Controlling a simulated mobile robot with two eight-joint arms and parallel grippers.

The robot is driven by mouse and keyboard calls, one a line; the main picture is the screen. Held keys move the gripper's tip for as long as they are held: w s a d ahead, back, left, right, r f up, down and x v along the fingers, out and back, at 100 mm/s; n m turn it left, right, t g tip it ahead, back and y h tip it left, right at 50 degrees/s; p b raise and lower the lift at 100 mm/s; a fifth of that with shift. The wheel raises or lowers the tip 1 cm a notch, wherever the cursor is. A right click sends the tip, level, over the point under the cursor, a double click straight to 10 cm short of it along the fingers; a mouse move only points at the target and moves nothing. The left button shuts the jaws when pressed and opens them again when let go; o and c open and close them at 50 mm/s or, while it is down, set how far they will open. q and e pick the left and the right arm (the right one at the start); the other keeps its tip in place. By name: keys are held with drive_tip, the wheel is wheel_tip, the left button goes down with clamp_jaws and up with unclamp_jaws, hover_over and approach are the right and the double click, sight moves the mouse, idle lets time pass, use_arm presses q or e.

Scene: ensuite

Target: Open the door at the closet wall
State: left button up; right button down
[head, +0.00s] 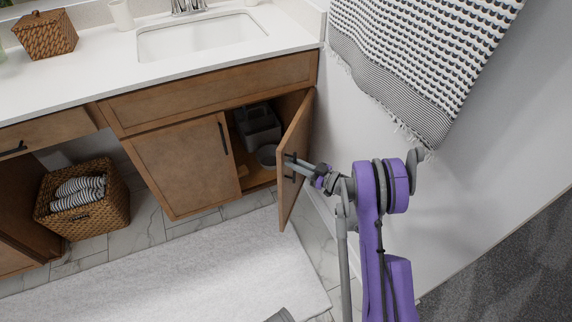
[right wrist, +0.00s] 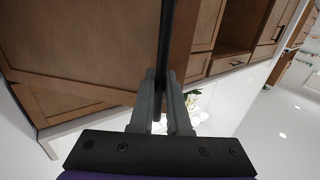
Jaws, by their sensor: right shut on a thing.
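The wooden cabinet door (head: 300,130) under the right end of the vanity stands swung open, its free edge out over the floor. My right gripper (head: 294,166) is at its dark bar handle. In the right wrist view, my right gripper (right wrist: 162,88) is shut on the black handle (right wrist: 166,38), with a finger on each side of it. The brown door panel (right wrist: 85,45) fills the left of that view. My left gripper is not in view.
The open cabinet holds a grey caddy (head: 257,128) and a bowl (head: 267,156). The neighbouring door (head: 185,165) is shut. A wall with a hanging towel (head: 420,60) stands close on the right. A white rug (head: 190,275) lies in front; a basket (head: 105,215) stands left.

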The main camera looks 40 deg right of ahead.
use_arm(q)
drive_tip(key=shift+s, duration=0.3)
use_arm(e)
drive_tip(key=s+d, duration=0.4)
drive_tip(key=shift+s, duration=0.25)
drive_tip(key=c, duration=1.2)
unclamp_jaws()
drive_tip(key=shift+o, duration=0.2)
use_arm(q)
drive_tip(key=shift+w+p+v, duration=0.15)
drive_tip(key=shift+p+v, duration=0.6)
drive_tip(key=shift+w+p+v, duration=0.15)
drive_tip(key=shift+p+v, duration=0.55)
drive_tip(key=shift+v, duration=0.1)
use_arm(e)
wheel_tip(320, 180, up, 10)
